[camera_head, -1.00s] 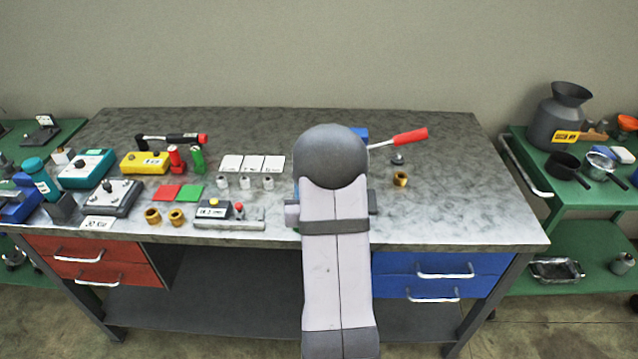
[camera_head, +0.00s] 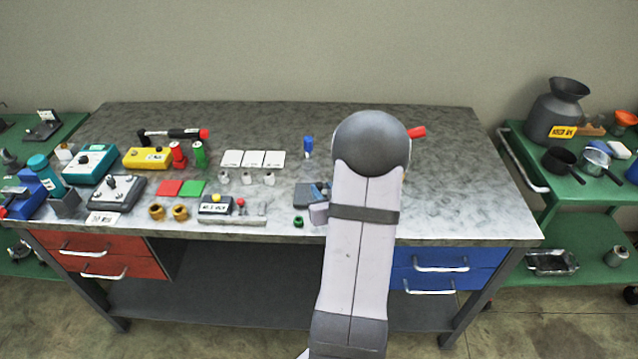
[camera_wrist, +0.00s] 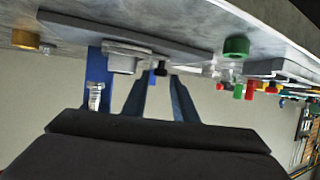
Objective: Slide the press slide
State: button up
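The press is mostly hidden behind my arm in the head view. The tip of its red lever handle (camera_head: 417,132) and the left part of its grey-blue base (camera_head: 308,194) show. The wrist view is upside down; in it a grey base plate (camera_wrist: 140,36), a grey block (camera_wrist: 122,62) and a blue column (camera_wrist: 98,74) show. I cannot tell which part is the slide. My gripper (camera_wrist: 160,82) shows two dark blue fingers with a gap between them. A small black piece (camera_wrist: 160,68) appears between or beyond the tips; contact is unclear. My arm hides the gripper in the head view.
A green ring (camera_head: 298,221) lies just left of the press. A brass ring (camera_wrist: 25,40) shows in the wrist view. The table's right end is clear.

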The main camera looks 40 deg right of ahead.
aim_at(319, 185)
jog(key=shift+p+x, duration=0.4)
jog(key=shift+x, duration=1.95)
grip_shut()
